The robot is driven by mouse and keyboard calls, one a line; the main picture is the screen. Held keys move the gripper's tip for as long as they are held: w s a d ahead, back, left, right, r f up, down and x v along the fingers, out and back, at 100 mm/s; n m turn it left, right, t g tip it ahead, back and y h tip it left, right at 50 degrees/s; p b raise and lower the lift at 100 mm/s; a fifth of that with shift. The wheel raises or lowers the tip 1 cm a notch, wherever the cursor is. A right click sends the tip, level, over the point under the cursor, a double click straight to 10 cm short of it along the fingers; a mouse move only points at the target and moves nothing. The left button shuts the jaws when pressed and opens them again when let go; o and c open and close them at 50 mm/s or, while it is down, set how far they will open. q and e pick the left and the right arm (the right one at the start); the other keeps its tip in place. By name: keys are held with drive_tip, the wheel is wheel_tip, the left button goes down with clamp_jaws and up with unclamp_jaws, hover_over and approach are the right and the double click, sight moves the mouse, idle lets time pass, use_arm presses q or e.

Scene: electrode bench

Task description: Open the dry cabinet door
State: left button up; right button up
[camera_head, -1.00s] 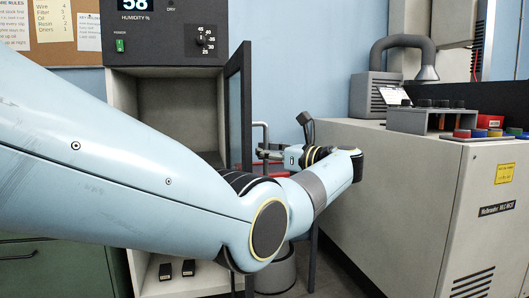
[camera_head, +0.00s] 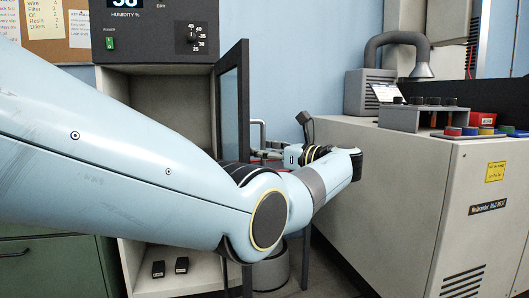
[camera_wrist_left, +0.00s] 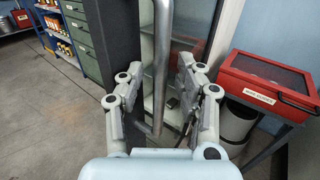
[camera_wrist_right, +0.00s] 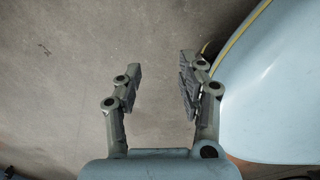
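The dry cabinet (camera_head: 105,130) stands at left centre under a dark humidity panel. Its dark-framed glass door (camera_head: 243,110) stands open, swung outward on the right side, with the shelf space behind it showing. The metal handle (camera_head: 262,132) is on the door's far right face. My left gripper (camera_head: 272,155) is beside the handle, partly hidden by my arm. In the left wrist view, the vertical handle bar (camera_wrist_left: 161,60) runs between the spread fingers of the left gripper (camera_wrist_left: 158,85), with gaps on both sides. My right gripper (camera_wrist_right: 160,78) is open and empty above bare floor.
A large grey machine (camera_head: 400,200) with coloured buttons stands to the right of my left forearm. A red box (camera_wrist_left: 268,85) on a stand and a grey bin (camera_wrist_left: 236,125) are right of the door. A green drawer cabinet (camera_head: 50,265) is at left.

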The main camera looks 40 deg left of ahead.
use_arm(q)
drive_tip(key=shift+a, duration=0.1)
drive_tip(key=shift+r, duration=0.1)
drive_tip(key=d, duration=1.2)
drive_tip(key=shift+s, duration=0.4)
use_arm(e)
drive_tip(key=shift+w, duration=0.55)
